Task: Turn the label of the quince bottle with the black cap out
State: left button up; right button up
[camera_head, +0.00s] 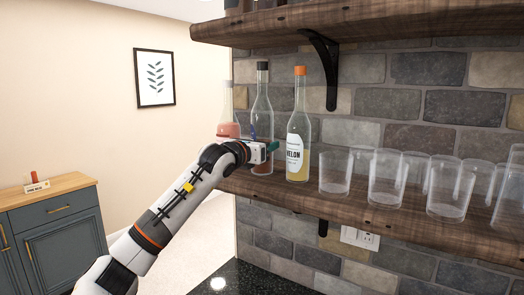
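The bottle with the black cap (262,101) stands upright on the lower wooden shelf, between two other bottles. Its glass is clear, with dark red content low down. A thin strip of dark blue, perhaps a label edge, shows at its left side; I cannot read any label. My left gripper (271,147) is at its lower half, with a teal fingertip at the bottle's right side. The wrist hides part of the bottle, and I cannot tell whether the fingers are closed on it. My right gripper is out of view.
A bottle with an orange cap (299,120) and a "MELON" label stands close on the right. A bottle with pink content (227,124) stands on the left. Several clear glasses (386,180) fill the lower shelf (300,197) farther right. An upper shelf (350,21) with a black bracket (331,72) hangs above.

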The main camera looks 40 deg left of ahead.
pick_arm(q)
jog(key=shift+f+n+y+b, duration=0.1)
jog(key=shift+n+y+b, duration=0.6)
jog(key=shift+y+b, duration=0.3)
jog(key=shift+n+g+y, duration=0.3)
jog(key=shift+y, duration=0.2)
jog(key=o, duration=0.8)
jog(key=shift+a+h, duration=0.1)
jog(key=shift+h, duration=0.2)
